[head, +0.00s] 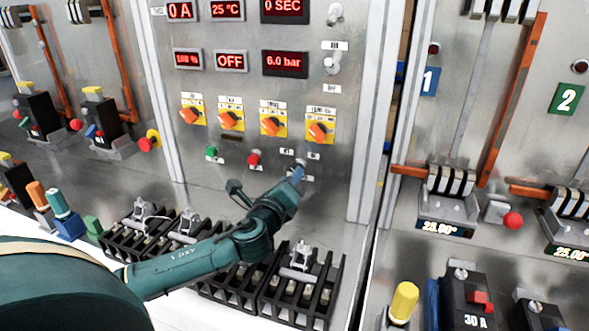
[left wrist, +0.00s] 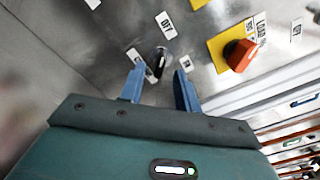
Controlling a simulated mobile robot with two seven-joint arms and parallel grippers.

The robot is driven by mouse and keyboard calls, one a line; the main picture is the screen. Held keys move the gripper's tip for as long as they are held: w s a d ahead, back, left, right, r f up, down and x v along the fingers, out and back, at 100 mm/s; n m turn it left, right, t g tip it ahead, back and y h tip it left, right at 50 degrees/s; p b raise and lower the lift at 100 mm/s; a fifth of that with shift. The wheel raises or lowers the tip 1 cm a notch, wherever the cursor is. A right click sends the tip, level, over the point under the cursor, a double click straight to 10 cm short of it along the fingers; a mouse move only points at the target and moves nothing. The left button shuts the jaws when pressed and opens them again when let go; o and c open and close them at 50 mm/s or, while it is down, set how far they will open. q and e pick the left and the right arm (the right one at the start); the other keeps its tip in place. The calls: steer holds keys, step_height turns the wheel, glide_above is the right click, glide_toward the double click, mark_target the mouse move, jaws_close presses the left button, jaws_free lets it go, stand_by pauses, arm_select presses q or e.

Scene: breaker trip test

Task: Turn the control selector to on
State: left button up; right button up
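The control selector, a small dark knob with a metal base, shows in the left wrist view (left wrist: 160,62) and in the head view (head: 300,163), low on the metal panel. An OFF label (left wrist: 166,25) and other small labels sit around it. My left gripper (left wrist: 159,70) is open, with its two blue fingers apart. The knob appears in the gap between the fingertips; I cannot tell whether they touch it. In the head view my left gripper (head: 297,174) partly covers the area just below the knob. My right gripper is not in view.
Several orange selectors on yellow plates (head: 270,124) stand above, with a red button (head: 253,159) and a green button (head: 211,152) to the left. Red displays (head: 285,63) are higher up.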

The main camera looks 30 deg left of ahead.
arm_select(q)
steer(key=x, duration=0.3)
steer(key=shift+w, duration=0.25)
steer(key=shift+c, duration=0.5)
jaws_close()
